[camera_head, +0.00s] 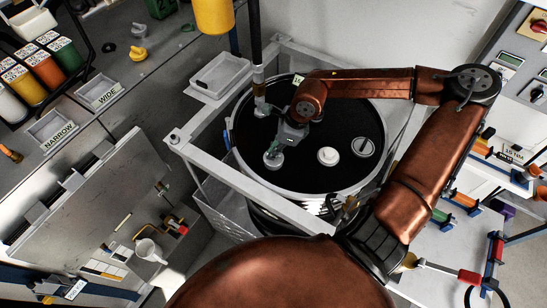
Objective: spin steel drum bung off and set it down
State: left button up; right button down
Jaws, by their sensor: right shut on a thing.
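The drum (310,180) stands inside a grey metal frame and has a black top. My right gripper (283,150) reaches over the drum from the right and is shut on a small grey round bung (272,160) at the left-front part of the top. The fingers partly hide the bung, and I cannot tell whether it is seated or lifted. A white round cap (328,156) and a grey slotted disc (364,147) sit on the top to the right of the gripper. My left gripper is not in view.
A vertical pipe (260,92) stands at the drum's back left. A grey tray (221,75) sits on the frame's back-left corner. Trays labelled WIDE (99,91) and NARROW (52,130) lie on the left bench. A tool-covered bench (440,235) is at right.

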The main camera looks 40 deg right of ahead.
jog(key=shift+r+n+g+p, duration=0.2)
jog(key=shift+n+g+p, duration=0.1)
jog(key=shift+n+p, duration=0.5)
jog(key=shift+f+n+g+y, duration=0.1)
jog(key=shift+n+g+y, duration=0.25)
jog(key=shift+n, duration=1.25)
jog(key=n, duration=0.1)
jog(key=n+g+b, duration=0.1)
jog(key=shift+w+a+f+n+y, duration=0.1)
jog(key=shift+f+n+y, duration=0.05)
jog(key=shift+n+y, duration=0.15)
jog(key=shift+n+g+b, duration=0.35)
jog(key=shift+n, duration=0.65)
